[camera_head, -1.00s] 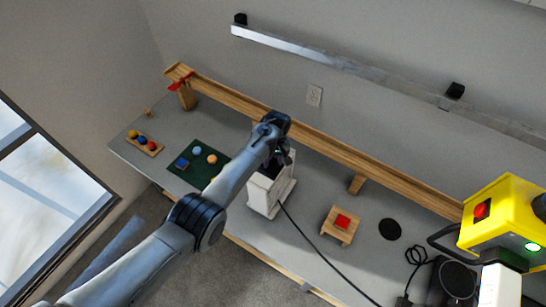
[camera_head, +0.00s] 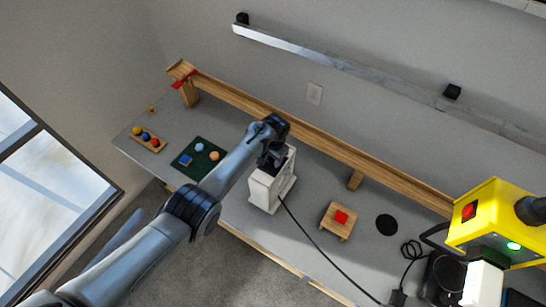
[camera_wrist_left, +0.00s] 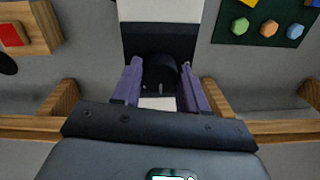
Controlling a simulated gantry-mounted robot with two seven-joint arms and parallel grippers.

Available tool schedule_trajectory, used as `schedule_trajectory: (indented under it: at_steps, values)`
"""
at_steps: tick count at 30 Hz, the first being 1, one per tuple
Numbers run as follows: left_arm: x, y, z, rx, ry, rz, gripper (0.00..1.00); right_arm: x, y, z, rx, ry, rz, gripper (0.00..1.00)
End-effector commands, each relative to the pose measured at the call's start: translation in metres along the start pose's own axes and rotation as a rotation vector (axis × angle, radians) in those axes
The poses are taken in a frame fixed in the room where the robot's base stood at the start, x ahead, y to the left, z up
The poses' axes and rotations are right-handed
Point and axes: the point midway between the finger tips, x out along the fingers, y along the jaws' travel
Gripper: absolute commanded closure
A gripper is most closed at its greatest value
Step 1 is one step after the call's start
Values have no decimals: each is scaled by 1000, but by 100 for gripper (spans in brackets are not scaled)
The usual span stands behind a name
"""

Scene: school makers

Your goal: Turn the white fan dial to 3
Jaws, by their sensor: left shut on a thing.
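The white fan (camera_head: 262,190) is a boxy white unit standing on the grey bench, with a dark cable leading from it. My left gripper (camera_head: 271,160) reaches over its top and hides much of that part. In the left wrist view, the white body (camera_wrist_left: 160,10) has a black band, and a round black dial (camera_wrist_left: 160,70) lies between the two purple fingers. The left gripper also shows there (camera_wrist_left: 160,88), shut on the dial. The dial's numbers and pointer cannot be read. My right gripper is not in view.
A green mat (camera_head: 190,168) with coloured pieces and a wooden block with balls (camera_head: 148,144) lie left. A small wooden stand with a red top (camera_head: 341,217) and black disc (camera_head: 386,225) lie right. A wooden rail (camera_head: 320,147) runs behind. A yellow box (camera_head: 490,220) is at far right.

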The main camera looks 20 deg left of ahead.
Motion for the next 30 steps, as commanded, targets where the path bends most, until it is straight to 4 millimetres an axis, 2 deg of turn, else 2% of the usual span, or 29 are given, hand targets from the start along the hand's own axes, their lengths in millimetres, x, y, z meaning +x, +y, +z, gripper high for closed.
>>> schedule_trajectory:
  at_steps: [15, 30]
  values:
    - [0, -2, 0, 431, 30, -1, 88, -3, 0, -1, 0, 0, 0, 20]
    - [-1, -2, 0, 585, 40, -1, 88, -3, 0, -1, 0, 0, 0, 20]
